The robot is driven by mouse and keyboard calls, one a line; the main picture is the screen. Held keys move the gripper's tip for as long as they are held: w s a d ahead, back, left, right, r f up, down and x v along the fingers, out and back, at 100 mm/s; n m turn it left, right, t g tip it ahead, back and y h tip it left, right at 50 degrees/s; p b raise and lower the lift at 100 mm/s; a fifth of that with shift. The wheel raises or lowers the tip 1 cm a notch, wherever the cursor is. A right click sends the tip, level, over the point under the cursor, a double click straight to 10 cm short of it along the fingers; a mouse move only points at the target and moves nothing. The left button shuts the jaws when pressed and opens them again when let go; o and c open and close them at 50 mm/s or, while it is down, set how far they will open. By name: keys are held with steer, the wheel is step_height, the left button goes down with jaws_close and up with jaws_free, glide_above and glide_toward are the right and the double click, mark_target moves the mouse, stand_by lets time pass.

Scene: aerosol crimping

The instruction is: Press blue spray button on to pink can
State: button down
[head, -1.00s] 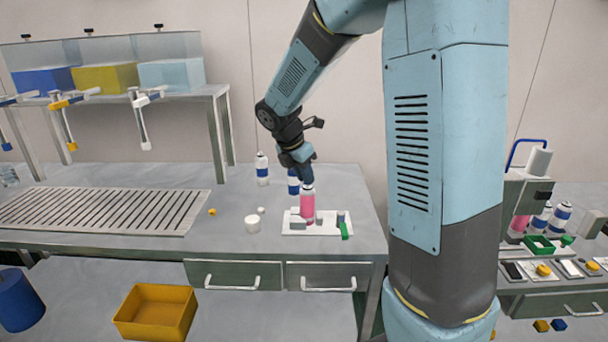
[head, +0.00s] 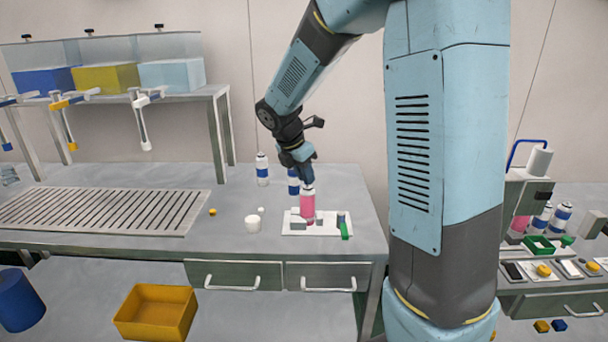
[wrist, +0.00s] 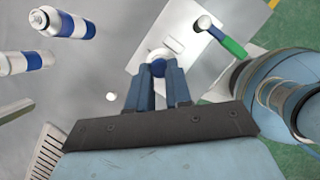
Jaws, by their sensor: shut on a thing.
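The pink can (head: 308,207) stands upright on a white plate (head: 328,230) on the bench. My gripper (head: 307,186) points down directly over the can's top. In the wrist view the fingers of my gripper (wrist: 158,72) are close together, shut on a small blue piece, the blue spray button (wrist: 158,68). The pale top of the can (wrist: 160,54) shows just beyond the fingertips. The fingers hide most of the button, and I cannot tell whether it touches the can's top.
Blue-and-white cans (head: 262,170) stand behind, one close to my gripper. A white jar (head: 252,224) and a small yellow piece (head: 212,211) lie left. A slotted grate (head: 100,210) covers the bench's left side.

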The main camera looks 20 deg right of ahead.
mark_target(305, 187)
steer(key=shift+c, duration=2)
jaws_free()
steer(key=shift+r, duration=0.4)
step_height(305, 187, up, 6)
steer(key=shift+r, duration=0.1)
jaws_close()
stand_by(0.8)
